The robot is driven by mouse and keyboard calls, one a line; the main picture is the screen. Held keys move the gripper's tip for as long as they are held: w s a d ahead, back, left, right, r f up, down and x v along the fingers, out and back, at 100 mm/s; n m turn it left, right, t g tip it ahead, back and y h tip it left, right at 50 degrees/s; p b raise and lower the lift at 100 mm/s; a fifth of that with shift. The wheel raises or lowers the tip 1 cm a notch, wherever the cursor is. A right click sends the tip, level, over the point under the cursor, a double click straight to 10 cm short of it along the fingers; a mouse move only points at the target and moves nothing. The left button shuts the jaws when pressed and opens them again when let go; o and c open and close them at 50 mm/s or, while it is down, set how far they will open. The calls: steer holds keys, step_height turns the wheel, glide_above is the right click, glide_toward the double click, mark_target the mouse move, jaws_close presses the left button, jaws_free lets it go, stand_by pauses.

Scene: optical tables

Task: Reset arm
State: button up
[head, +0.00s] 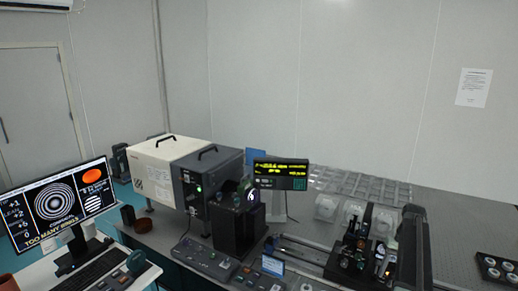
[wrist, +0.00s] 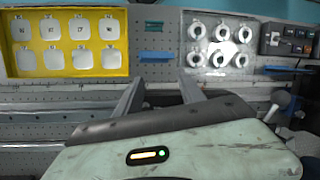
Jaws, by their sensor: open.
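My gripper (wrist: 158,88) shows in the wrist view with its two grey fingers apart and nothing between them. It faces a grey perforated panel (wrist: 156,40) and touches nothing that I can see. The pale green wrist housing below it carries a small lit indicator. My arm and gripper do not show in the head view.
In the wrist view a yellow board (wrist: 70,43) with several white tags is at left, and several white rings (wrist: 222,55) are at right. In the head view a monitor (head: 57,207), a large box instrument (head: 168,170) and optics (head: 365,258) crowd the tables.

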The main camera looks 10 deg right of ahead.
steer(key=s+a+f+n+h+b, duration=0.1)
steer(key=s+a+f+n, duration=0.1)
steer(key=a, duration=2.1)
steer(key=s+a+f+n+t+h+b, duration=0.1)
steer(key=s+a+f+n+h+b, duration=0.1)
steer(key=a, duration=2)
steer(key=shift+s+a+n, duration=0.15)
steer(key=shift+a+n, duration=0.2)
steer(key=shift+n, duration=0.25)
